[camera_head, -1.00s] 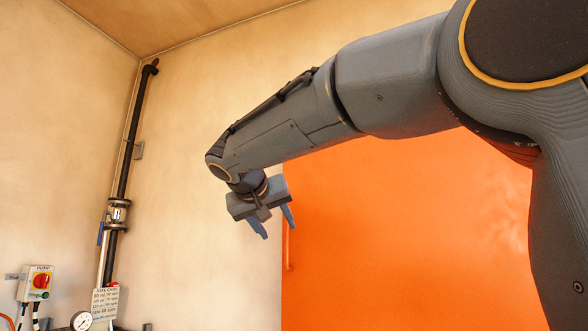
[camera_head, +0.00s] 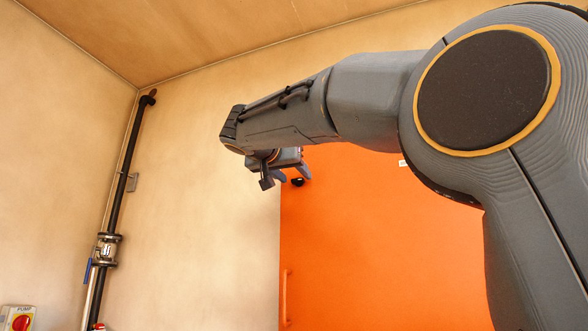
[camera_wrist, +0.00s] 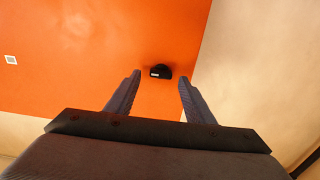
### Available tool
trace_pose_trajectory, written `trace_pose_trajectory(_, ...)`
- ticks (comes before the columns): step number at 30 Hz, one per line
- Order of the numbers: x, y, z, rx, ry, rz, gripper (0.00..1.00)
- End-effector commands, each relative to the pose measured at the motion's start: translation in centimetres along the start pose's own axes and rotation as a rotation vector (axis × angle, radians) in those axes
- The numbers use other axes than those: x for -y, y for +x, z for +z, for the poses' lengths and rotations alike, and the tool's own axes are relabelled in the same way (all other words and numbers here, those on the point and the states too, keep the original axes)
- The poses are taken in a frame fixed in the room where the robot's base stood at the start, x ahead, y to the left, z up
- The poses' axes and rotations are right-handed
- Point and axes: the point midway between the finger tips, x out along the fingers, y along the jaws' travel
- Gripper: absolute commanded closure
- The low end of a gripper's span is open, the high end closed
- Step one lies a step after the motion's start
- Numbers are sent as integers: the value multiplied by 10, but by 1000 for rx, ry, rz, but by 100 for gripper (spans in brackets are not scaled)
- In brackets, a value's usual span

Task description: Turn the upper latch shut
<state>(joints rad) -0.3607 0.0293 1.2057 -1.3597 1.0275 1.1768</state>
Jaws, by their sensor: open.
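The upper latch (camera_head: 297,181) is a small black rounded piece on the orange door (camera_head: 380,240), near the door's upper left edge in the head view. In the wrist view the latch (camera_wrist: 161,71) shows a small white mark and lies between and just beyond my fingertips. My gripper (camera_head: 291,178) is open and empty, close to the latch and partly over it in the head view. In the wrist view both fingers of my gripper (camera_wrist: 160,78) are spread, one on each side of the latch. I cannot tell whether they touch it.
A long orange handle (camera_head: 285,297) stands lower on the door's left side. A small white plate (camera_head: 402,163) is on the door farther right. A dark pipe with a valve (camera_head: 106,249) runs up the left corner, and a pump switch (camera_head: 19,319) is below. The wall beside the door is bare.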

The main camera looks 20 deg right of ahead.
Motion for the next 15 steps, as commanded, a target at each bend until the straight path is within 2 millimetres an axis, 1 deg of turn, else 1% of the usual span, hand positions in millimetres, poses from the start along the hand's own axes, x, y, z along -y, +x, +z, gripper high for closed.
trace_pose_trajectory(4,0,8,0,1,-1,0,52)
trace_pose_trajectory(12,2,8,1,1,0,-3,52)
trace_pose_trajectory(13,2,8,1,1,0,-3,53)
trace_pose_trajectory(15,2,8,1,1,-1,-3,65)
